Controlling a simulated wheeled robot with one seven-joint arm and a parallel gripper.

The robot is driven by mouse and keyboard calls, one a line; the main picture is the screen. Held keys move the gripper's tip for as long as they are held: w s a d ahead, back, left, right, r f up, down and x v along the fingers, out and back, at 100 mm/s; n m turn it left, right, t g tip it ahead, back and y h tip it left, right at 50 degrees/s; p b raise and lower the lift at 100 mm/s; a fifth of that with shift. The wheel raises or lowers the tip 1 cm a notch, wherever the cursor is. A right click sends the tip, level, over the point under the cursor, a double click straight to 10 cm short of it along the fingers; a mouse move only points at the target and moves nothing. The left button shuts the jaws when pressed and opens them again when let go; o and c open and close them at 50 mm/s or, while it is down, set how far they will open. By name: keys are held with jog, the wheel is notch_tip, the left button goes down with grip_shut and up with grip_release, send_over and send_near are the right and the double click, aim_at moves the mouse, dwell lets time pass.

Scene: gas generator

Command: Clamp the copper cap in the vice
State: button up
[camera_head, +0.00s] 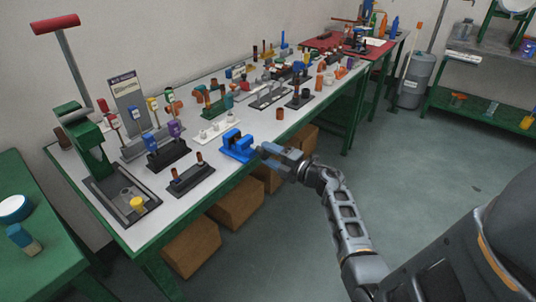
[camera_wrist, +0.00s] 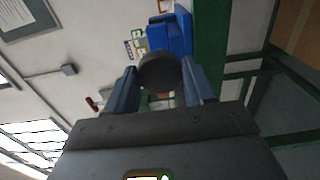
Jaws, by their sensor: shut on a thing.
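The blue vice (camera_head: 238,147) stands at the front edge of the white bench top. It also shows at the top of the wrist view (camera_wrist: 172,35), beyond the fingertips. My gripper (camera_head: 268,152) is just right of the vice, close to it. In the wrist view my gripper (camera_wrist: 160,80) is shut on a dark round piece (camera_wrist: 159,72), seen end-on between the two fingers. I take this piece for the copper cap, but its copper colour does not show in this light. In the head view the fingers hide it. Whether it touches the vice cannot be told.
A black stand with copper pegs (camera_head: 192,178) and a white block with pegs (camera_head: 218,128) stand left of the vice. A green press (camera_head: 90,145) is at the bench's left end. Cardboard boxes (camera_head: 238,203) sit under the bench. The floor in front is clear.

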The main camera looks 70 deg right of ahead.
jog(key=c, duration=0.3)
jog(key=shift+m+p, duration=1.2)
jog(key=shift+p, duration=0.1)
jog(key=shift+m+p, duration=1.3)
jog(key=shift+m, duration=0.4)
dwell(0.4)
jog(key=o, duration=1.2)
jog(key=shift+c, duration=0.2)
jog(key=shift+s, duration=0.15)
